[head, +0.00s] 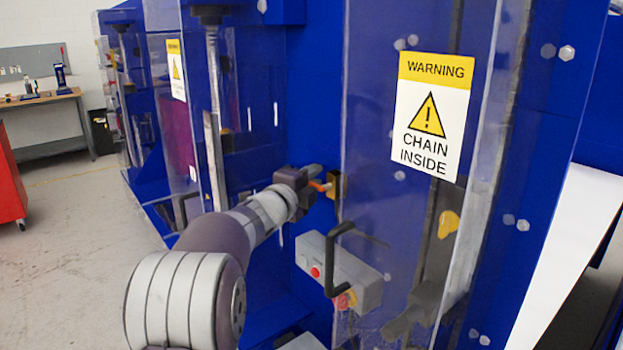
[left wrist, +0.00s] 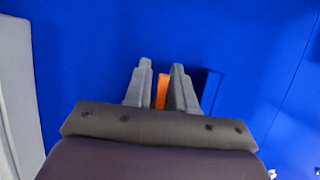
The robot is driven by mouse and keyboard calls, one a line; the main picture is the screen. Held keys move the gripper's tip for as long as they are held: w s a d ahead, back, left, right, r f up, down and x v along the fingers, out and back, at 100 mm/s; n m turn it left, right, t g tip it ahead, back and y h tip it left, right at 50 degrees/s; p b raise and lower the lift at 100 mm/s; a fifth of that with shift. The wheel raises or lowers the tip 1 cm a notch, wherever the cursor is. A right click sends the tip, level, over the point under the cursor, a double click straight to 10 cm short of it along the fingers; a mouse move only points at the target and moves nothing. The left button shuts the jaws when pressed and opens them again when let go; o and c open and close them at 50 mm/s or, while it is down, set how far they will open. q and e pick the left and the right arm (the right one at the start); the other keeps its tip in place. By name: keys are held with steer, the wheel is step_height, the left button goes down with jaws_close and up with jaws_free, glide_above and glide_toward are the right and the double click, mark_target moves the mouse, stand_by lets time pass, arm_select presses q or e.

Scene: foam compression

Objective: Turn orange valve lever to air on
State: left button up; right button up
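The orange valve lever (head: 320,186) sticks out from a small brass-coloured valve body (head: 334,184) on the blue machine frame. My left gripper (head: 313,178) reaches it from the left. In the left wrist view the lever (left wrist: 162,91) stands between the two grey fingers of my left gripper (left wrist: 161,75). The fingers are a little apart, with a narrow blue gap on the left of the lever; the lever is close to or touching the right finger. The gripper partly hides the lever in the head view. My right gripper is not in view.
A black handle (head: 333,265) and a grey control box (head: 352,280) with red buttons sit just below the valve. A clear guard with a chain warning sign (head: 432,115) is on the right. Floor at left is open, with a red cabinet (head: 10,185) and a workbench (head: 45,100).

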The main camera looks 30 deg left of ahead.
arm_select(q)
jaws_close()
steer(key=shift+s+d+f+n+g+h+p, duration=0.3)
steer(key=shift+d+f+n+g+h+p, duration=0.55)
steer(key=shift+n+p, duration=2.65)
steer(key=shift+s+d+f+n+g+h+p, duration=0.35)
steer(key=shift+d+f+n+g+h+p, duration=0.5)
steer(key=shift+p, duration=5.2)
steer(key=shift+s+d+f+n+g+h+p, duration=0.3)
steer(key=shift+d+f+n+g+h+p, duration=0.5)
steer(key=shift+n+p, duration=2.8)
steer(key=shift+a+r+m+p, duration=0.15)
steer(key=shift+a+m+p, duration=0.05)
steer(key=shift+m+p, duration=0.95)
steer(key=shift+o, duration=1.8)
jaws_free()
steer(key=shift+g, duration=0.3)
